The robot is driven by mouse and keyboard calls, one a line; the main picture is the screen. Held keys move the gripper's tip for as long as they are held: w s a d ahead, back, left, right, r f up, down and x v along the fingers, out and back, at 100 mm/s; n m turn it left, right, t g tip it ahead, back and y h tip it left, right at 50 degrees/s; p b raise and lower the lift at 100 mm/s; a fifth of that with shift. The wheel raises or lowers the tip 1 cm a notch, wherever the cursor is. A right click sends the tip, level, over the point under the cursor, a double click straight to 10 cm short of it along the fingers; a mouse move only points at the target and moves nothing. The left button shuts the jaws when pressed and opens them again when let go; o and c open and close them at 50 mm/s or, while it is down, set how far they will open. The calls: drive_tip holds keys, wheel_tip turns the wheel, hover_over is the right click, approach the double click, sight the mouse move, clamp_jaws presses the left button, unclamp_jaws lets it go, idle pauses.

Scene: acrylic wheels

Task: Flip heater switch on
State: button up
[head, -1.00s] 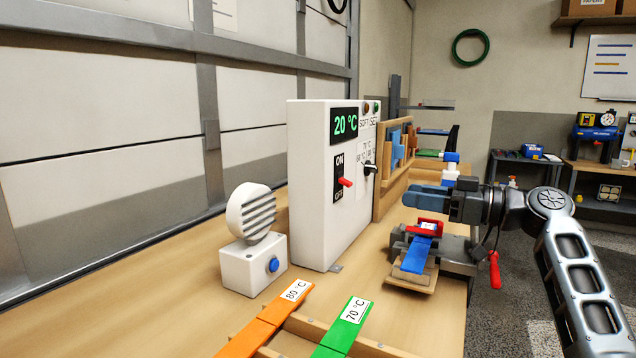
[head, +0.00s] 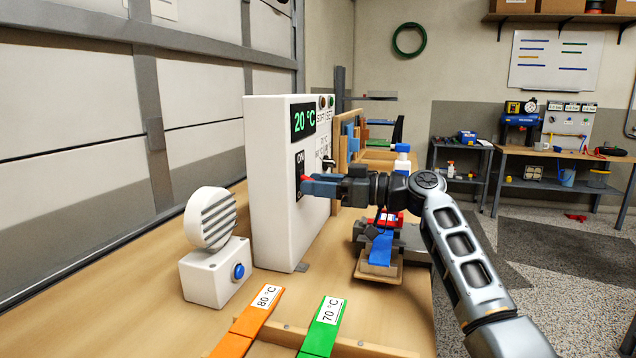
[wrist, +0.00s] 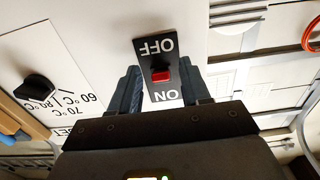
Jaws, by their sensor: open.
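The white control box (head: 270,185) stands on the bench, with a green 20 °C display (head: 303,117). Its black switch plate (head: 300,160) is partly hidden by my gripper (head: 310,186) in the head view. In the wrist view the plate (wrist: 150,48) appears upside down, with OFF at the top and ON at the bottom. The red switch lever (wrist: 160,76) shows between the fingers of my gripper (wrist: 160,88), which are open on either side of it. I cannot tell whether they touch it, nor clearly which way it is tipped.
A black knob (wrist: 38,88) with temperature marks is beside the switch on the box. A white louvred unit with a blue button (head: 238,271) stands in front. Orange (head: 258,310) and green (head: 325,325) strips lie nearer. A clamp with a blue strip (head: 381,247) is below my arm.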

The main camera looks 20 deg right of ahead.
sight(306, 177)
drive_tip(key=shift+a, duration=0.1)
drive_tip(key=shift+c, duration=0.5)
clamp_jaws()
drive_tip(key=shift+r, duration=0.1)
drive_tip(key=shift+r+g+h+p, duration=0.4)
drive_tip(key=shift+r+h+p, duration=0.05)
drive_tip(key=shift+h+p, duration=0.2)
drive_tip(key=g+h+p, duration=0.1)
drive_tip(key=r+g+h+p, duration=0.1)
drive_tip(key=p, duration=0.1)
drive_tip(key=shift+r+h, duration=0.25)
drive_tip(key=r+g+h+p, duration=0.1)
drive_tip(key=h+p, duration=0.1)
drive_tip(key=p, duration=0.1)
drive_tip(key=shift+w+g, duration=0.1)
drive_tip(key=shift+g, duration=0.2)
drive_tip(key=shift+r+g+h+p, duration=0.1)
drive_tip(key=shift+g+h+p, duration=0.3)
drive_tip(key=shift+h+p, duration=0.35)
